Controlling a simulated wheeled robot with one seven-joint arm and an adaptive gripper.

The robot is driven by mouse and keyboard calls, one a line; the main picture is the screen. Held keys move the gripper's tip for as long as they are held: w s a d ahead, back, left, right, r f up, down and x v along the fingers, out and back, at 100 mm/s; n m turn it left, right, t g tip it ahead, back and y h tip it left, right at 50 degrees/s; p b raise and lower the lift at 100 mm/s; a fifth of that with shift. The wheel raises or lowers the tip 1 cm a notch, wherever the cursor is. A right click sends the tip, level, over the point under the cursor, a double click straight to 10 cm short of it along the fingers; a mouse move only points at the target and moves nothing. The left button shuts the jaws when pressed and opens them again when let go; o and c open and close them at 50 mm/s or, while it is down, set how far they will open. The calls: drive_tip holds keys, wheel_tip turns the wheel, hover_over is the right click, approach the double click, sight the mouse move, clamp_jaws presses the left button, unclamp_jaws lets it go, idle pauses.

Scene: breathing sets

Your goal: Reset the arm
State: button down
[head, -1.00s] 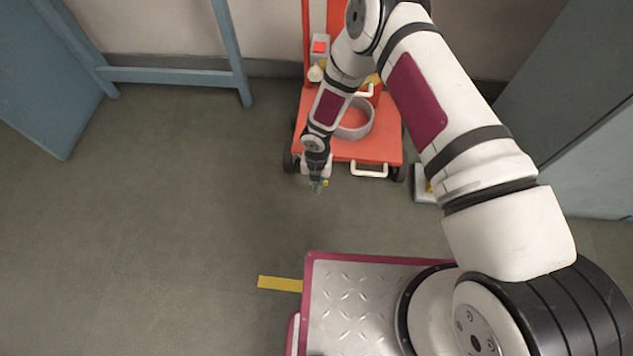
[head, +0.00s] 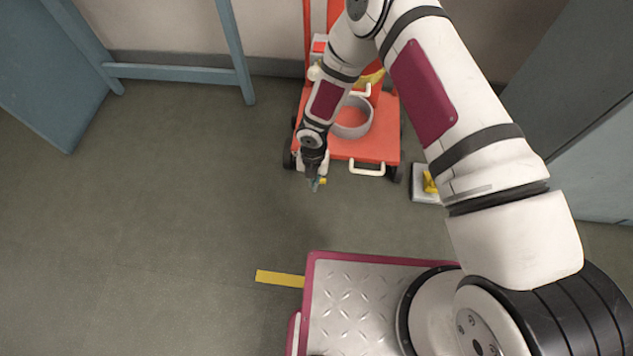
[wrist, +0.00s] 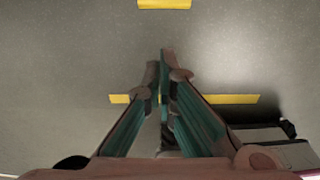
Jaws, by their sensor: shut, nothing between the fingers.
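My gripper (head: 315,185) hangs at the end of my arm over the bare floor, just in front of the orange cart, in the head view. In the wrist view my gripper (wrist: 161,62) points down at the floor with its two fingers together and nothing between them. My arm is bent, reaching from my base at lower right up toward the cart and back down. Part of the cart is hidden behind my arm.
The orange cart (head: 372,147) holds a grey ring (head: 354,118). A small pale object with a yellow part (head: 429,183) sits on the floor to its right. Blue-grey panels stand at both sides. Yellow tape (head: 280,278) marks the floor. The left floor is clear.

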wheel_tip(320, 180, up, 7)
drive_tip(key=p, duration=0.2)
drive_tip(key=shift+s, duration=0.45)
